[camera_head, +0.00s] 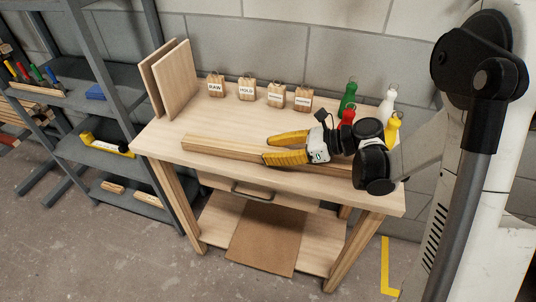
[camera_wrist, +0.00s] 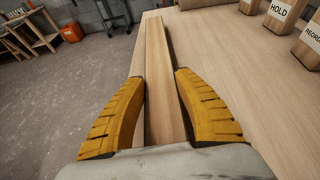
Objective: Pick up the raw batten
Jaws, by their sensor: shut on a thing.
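A long raw wood batten (camera_head: 215,147) lies along the front part of the wooden workbench (camera_head: 170,130). In the wrist view the batten (camera_wrist: 157,60) runs away from me between the two yellow fingers. My gripper (camera_head: 277,147) is at the batten's middle to right part, with its fingers shut on it, one on each side. The wrist view shows the gripper (camera_wrist: 160,110) with the batten between its pads. The batten's right part is partly hidden behind my gripper and wrist. I cannot tell whether the batten touches the bench top along its whole length.
Small labelled wooden blocks stand at the back, including RAW (camera_head: 215,87) and HOLD (camera_head: 247,91). Two upright boards (camera_head: 175,80) stand at the back left. Green (camera_head: 348,95), red (camera_head: 347,118), white (camera_head: 387,104) and yellow (camera_head: 394,127) bottles stand at the right. A grey shelf (camera_head: 100,110) is left of the bench.

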